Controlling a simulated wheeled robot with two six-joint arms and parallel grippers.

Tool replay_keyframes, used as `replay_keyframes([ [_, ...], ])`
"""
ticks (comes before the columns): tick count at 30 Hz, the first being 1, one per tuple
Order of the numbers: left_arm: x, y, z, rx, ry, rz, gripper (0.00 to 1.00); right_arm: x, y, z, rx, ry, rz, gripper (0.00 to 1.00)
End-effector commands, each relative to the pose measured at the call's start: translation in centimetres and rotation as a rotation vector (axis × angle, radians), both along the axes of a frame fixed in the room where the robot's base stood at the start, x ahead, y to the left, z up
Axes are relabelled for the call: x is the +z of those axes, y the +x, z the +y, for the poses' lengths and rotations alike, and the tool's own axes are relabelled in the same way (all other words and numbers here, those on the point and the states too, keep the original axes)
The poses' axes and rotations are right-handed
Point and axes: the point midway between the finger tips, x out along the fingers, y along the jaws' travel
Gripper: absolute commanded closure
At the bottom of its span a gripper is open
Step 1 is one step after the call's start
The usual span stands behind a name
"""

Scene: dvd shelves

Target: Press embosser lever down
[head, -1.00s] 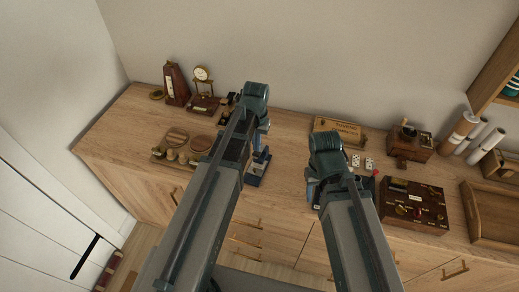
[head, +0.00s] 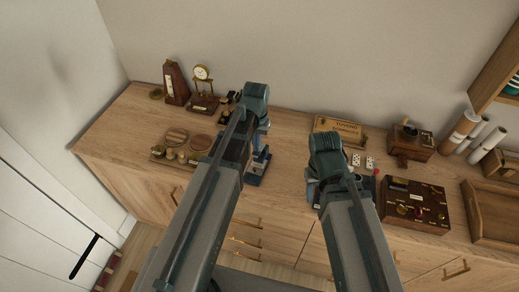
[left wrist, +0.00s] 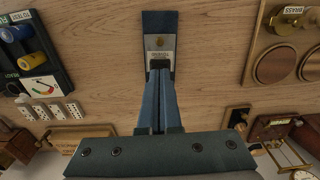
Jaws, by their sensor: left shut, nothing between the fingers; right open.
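The embosser shows in the left wrist view as a narrow dark-blue body (left wrist: 160,24) with a small gold emblem and a black part at its near end. In the head view its blue base (head: 256,170) shows on the wooden counter, partly hidden by my left arm. My left gripper (left wrist: 160,72) is shut and empty, with its blue fingertips over the near end of the embosser. I cannot tell whether they touch it, and the lever's height is unclear. My right gripper (head: 313,192) is open, to the right of the embosser, mostly hidden by its wrist.
A tray of round wooden pieces and brass weights (head: 176,150) stands left of the embosser. A metronome (head: 175,83) and a small clock (head: 202,75) stand behind. Dominoes (head: 362,161), a wooden instrument box (head: 414,206) and a grinder (head: 408,142) lie to the right.

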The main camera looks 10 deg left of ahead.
Motion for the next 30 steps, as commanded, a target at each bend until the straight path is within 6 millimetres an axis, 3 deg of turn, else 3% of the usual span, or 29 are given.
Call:
replay_keyframes([
  [30,-3.1,0.0,0.0,0.000,0.000,-0.001,1.00,-3.1,0.0,0.0,-0.001,0.000,0.000,0.50],
])
